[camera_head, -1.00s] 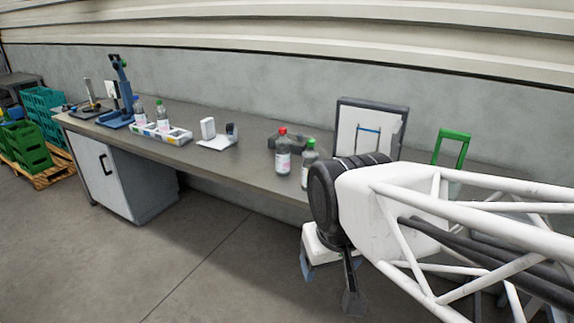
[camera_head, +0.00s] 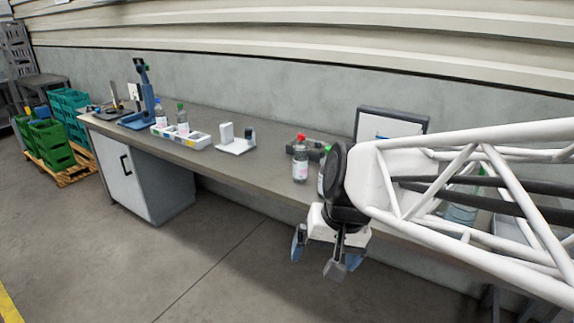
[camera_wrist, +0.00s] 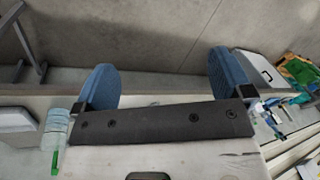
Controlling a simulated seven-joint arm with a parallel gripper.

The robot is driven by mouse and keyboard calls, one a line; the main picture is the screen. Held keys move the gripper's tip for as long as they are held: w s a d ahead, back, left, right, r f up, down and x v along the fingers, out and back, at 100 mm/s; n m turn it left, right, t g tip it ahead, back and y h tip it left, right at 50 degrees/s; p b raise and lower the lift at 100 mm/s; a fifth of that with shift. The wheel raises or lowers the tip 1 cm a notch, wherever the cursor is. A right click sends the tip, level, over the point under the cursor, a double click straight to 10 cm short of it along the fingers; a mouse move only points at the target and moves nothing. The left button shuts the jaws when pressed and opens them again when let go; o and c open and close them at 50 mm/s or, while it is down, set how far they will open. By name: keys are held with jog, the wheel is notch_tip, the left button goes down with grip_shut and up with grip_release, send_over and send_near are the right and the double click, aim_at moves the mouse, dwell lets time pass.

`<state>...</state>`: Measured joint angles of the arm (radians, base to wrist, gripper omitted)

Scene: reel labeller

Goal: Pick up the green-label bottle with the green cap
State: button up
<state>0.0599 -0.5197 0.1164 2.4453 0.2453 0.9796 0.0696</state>
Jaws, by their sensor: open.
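A bottle with a green cap (camera_head: 182,122) stands in the white tray on the left part of the bench in the head view. Another bottle (camera_head: 321,182) is almost wholly hidden behind my wrist; only a strip shows. A red-capped bottle (camera_head: 300,160) stands just left of it. Label colours are too small to tell. My gripper (camera_head: 317,256) is open and empty, pointing down off the bench's front edge, below and in front of the two nearer bottles.
The white tray (camera_head: 208,142) also holds a blue-capped bottle (camera_head: 160,112). A white stand (camera_head: 236,146) and a blue device (camera_head: 145,100) are on the bench (camera_head: 265,165). A framed panel (camera_head: 392,123) stands behind my arm. The floor before the bench is clear.

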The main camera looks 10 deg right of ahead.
jog(key=w+d+f+m+t+y, duration=0.25)
jog(key=w+m+y, duration=0.3)
jog(key=w, duration=0.85)
jog(key=w+d+f+m+t+y, duration=0.1)
jog(key=w+f+m+y, duration=0.45)
jog(key=w, duration=0.95)
jog(key=m+t+h, duration=0.5)
jog(key=m+t, duration=0.6)
jog(key=m, duration=0.5)
send_near(327, 173)
jog(key=w+f, duration=0.1)
jog(key=w, duration=0.1)
jog(key=w+f, duration=0.2)
jog(key=shift+w+d+f, duration=0.2)
jog(key=shift+w+d, duration=0.05)
jog(key=shift+w, duration=0.05)
jog(key=shift+w+a, duration=0.1)
jog(key=shift+x, duration=1.2)
jog(key=shift+w+a, duration=0.1)
